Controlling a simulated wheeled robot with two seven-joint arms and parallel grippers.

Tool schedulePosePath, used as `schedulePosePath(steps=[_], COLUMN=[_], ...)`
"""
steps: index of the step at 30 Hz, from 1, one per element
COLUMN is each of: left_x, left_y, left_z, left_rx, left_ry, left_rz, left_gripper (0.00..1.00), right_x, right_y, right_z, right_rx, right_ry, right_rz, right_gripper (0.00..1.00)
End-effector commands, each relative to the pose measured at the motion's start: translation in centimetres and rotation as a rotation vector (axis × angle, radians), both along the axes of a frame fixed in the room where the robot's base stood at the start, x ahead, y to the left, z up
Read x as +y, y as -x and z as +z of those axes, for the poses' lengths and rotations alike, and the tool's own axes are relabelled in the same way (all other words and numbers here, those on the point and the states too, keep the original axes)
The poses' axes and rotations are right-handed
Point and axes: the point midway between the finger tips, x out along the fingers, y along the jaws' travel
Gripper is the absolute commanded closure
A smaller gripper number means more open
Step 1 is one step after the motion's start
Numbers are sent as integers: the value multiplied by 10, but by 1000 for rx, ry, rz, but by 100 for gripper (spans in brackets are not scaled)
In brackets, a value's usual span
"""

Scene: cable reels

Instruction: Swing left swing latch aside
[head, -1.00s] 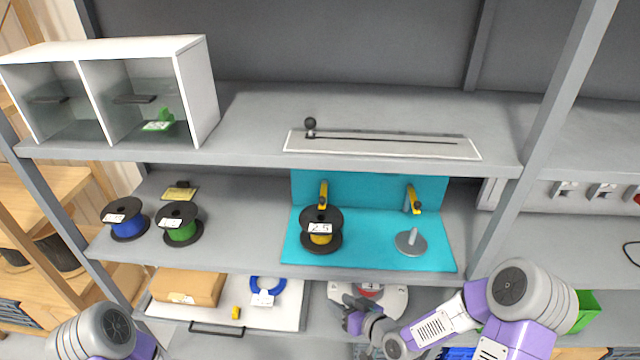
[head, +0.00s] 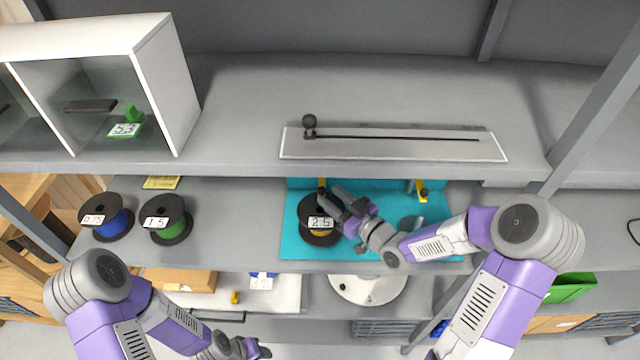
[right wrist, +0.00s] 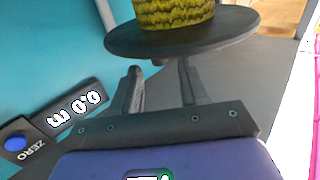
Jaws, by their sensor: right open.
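The left swing latch (head: 321,185) is a small yellow piece on the teal back panel, just above a black reel of yellow cable (head: 319,232) labelled 2.5. The latch's lower part is hidden by the reel and gripper. My right gripper (head: 338,201) is open at the reel's upper right, close to the latch; contact cannot be told. In the right wrist view its two fingers (right wrist: 162,82) are apart with nothing between them, and the reel's black flange (right wrist: 185,38) and yellow cable lie beyond. My left gripper (head: 250,349) is low at the bottom edge, its jaws unclear.
A second yellow latch (head: 421,190) stands to the right above a grey spindle base, partly hidden by my right arm. Blue (head: 113,224) and green (head: 172,222) reels stand left on the same shelf. The upper shelf (head: 350,95) overhangs this one. The right wrist view shows a ZERO-button display (right wrist: 60,115).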

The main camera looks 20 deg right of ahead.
Motion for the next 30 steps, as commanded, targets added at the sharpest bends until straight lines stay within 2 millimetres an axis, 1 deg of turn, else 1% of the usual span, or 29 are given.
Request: schedulePosePath(steps=[1,3,6,9,12,19,20,28,30], left_x=[0,0,0,0,0,0,0,0,0], left_y=[0,0,0,0,0,0,0,0,0], left_z=[1,2,3,3,3,3,3,3,3], left_rx=[0,0,0,-1,-1,-1,-1,-1,-1], left_ry=[0,0,0,0,0,0,0,0,0], left_rz=[0,0,0,0,0,0,0,0,0], left_gripper=[57,57,57,57,57,57,57,57,57], right_x=[5,11,17,21,22,23,23,22,22], right_y=[-8,-18,-29,-37,-40,-41,-41,-41,-41], right_z=[1,1,1,0,0,0,0,0,0], right_rx=[-3,0,-2,0,-1,0,0,0,0], right_ry=[-1,-1,-1,0,0,0,0,0,0], right_rz=[3,2,1,1,0,-1,-1,-1,-1], right_gripper=[56,56,56,56,56,56,59,100,100])
